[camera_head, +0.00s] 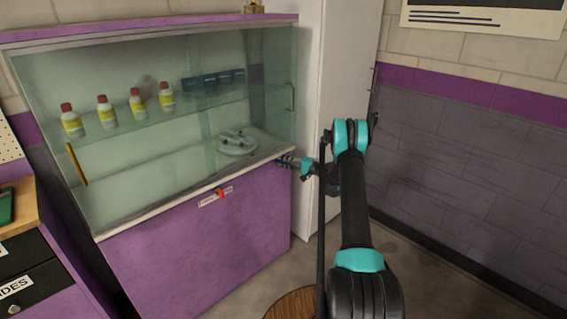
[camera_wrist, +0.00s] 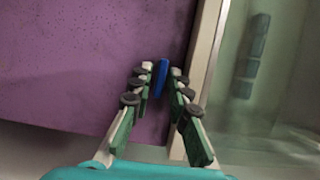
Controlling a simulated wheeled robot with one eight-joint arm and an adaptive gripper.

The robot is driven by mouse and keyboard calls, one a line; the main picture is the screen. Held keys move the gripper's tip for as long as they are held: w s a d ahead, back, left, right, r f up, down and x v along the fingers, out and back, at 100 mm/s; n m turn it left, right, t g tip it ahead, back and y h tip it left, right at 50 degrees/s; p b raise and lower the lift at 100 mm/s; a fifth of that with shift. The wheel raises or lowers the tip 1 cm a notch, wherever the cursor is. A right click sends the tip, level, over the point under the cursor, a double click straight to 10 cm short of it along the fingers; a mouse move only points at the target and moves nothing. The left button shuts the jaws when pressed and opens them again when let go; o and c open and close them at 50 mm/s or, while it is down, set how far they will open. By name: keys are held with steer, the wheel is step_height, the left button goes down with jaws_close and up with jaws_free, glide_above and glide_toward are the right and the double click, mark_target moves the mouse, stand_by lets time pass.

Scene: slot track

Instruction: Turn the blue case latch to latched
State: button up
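The blue case latch (camera_wrist: 160,78) shows as a narrow blue handle on the purple front, close to the pale rail, in the wrist view. My gripper (camera_wrist: 161,74) has one fingertip on each side of it. A slim gap seems to show beside the handle, so the fingers look partly open around it. Whether either pad touches it is hard to tell. In the head view my gripper (camera_head: 283,162) is at the right end of the rail of the glass case (camera_head: 165,202), and mostly hides the latch there.
A red latch (camera_head: 221,194) sits on a pale plate left of my gripper. The case holds several red-capped bottles (camera_head: 103,112), dark blue boxes (camera_head: 213,80) and a round white item (camera_head: 237,144). A white cabinet (camera_head: 345,60) stands close on the right. The floor in front is partly clear.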

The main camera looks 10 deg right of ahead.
jaws_close()
steer(key=shift+n, duration=0.3)
steer(key=shift+s+a+r+n+t+h, duration=0.1)
steer(key=shift+n+t+h, duration=0.1)
steer(key=shift+n+h, duration=1.5)
steer(key=shift+s+a+r+n+t+h, duration=0.15)
steer(key=shift+n+h, duration=0.6)
steer(key=shift+n, duration=1.9)
steer(key=shift+d+n+t+h, duration=0.1)
steer(key=shift+n+t+h, duration=0.15)
steer(key=shift+n+h, duration=1.45)
steer(key=shift+n+y, duration=0.45)
steer(key=shift+n, duration=0.1)
